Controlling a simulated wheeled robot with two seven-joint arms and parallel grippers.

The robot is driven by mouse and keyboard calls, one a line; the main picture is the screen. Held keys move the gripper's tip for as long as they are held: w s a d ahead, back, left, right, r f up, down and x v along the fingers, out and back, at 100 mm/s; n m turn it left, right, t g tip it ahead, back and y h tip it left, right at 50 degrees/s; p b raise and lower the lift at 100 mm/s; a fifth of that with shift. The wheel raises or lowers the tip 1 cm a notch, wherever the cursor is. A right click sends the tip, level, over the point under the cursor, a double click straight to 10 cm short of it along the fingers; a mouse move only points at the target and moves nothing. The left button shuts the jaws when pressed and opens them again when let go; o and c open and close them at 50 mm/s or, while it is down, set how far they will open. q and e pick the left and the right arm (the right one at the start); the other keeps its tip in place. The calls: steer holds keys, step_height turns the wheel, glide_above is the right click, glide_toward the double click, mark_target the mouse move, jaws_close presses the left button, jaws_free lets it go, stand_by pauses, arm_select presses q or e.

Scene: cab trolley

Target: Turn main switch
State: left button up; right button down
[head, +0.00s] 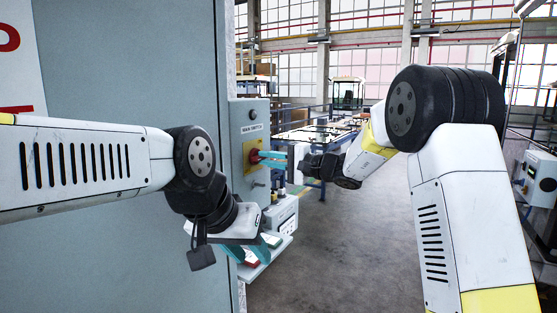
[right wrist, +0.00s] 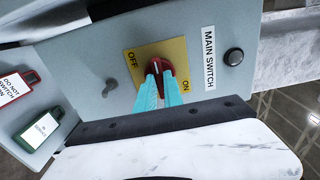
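The main switch is a red rotary knob (right wrist: 158,66) on a yellow plate (right wrist: 178,52) marked OFF, beside a MAIN SWITCH label (right wrist: 209,57). The knob also shows on the grey box in the head view (head: 254,157). My right gripper (right wrist: 159,84) has its teal fingers on either side of the knob's handle and appears shut on it. The fingers partly cover the knob and the plate's lower edge. My left gripper (head: 252,248) is lower, in front of the cabinet, with its teal fingers apart and nothing seen between them.
A black button (right wrist: 234,57) and a grey peg (right wrist: 110,88) flank the switch. A red tag (right wrist: 14,88) and a green tag (right wrist: 38,128) lie below. The large grey cabinet (head: 130,80) fills the left. Open floor (head: 330,240) lies between my arms.

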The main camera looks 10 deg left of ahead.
steer(key=shift+m, duration=0.4)
steer(key=m, duration=1.7)
steer(key=shift+f, duration=0.1)
stand_by(0.5)
steer(key=c, duration=1.5)
jaws_free()
steer(key=shift+o, duration=0.2)
steer(key=shift+d, duration=0.15)
